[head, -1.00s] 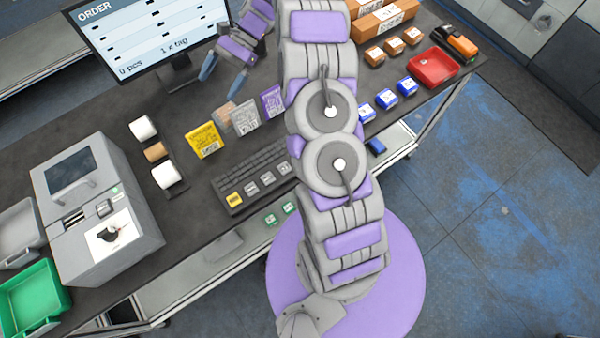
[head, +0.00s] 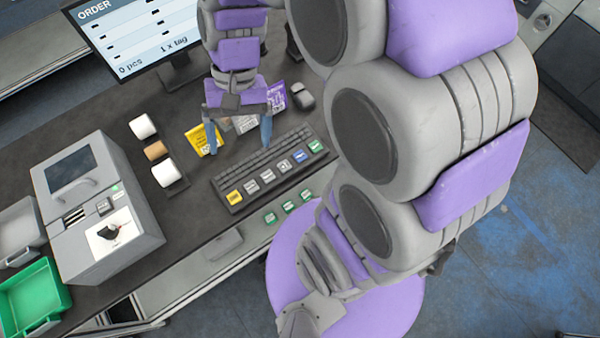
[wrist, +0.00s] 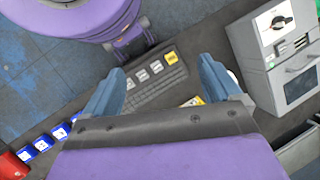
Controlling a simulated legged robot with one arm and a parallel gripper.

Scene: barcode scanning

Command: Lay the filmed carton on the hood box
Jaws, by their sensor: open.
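My gripper (head: 238,136) is open, fingers pointing down over the upright packs behind the keyboard. A yellow pack (head: 203,139) stands by its left finger, a grey-white pack (head: 243,122) between the fingers, and a purple pack (head: 275,97) behind the right finger. A small brownish carton (head: 225,123) shows partly behind the grey-white pack; I cannot tell if it is filmed. In the wrist view the open gripper (wrist: 160,88) has nothing visibly held, and a bit of yellow pack (wrist: 192,101) shows near one finger. I cannot identify the hood box for sure.
A keyboard (head: 270,170) lies in front of the packs, a mouse (head: 302,95) to their right. A grey machine (head: 100,215), label rolls (head: 155,150) and a green tray (head: 35,298) are at left. A monitor (head: 140,35) stands behind. Blue boxes (wrist: 42,144) and a red tray (wrist: 12,166) show in the wrist view.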

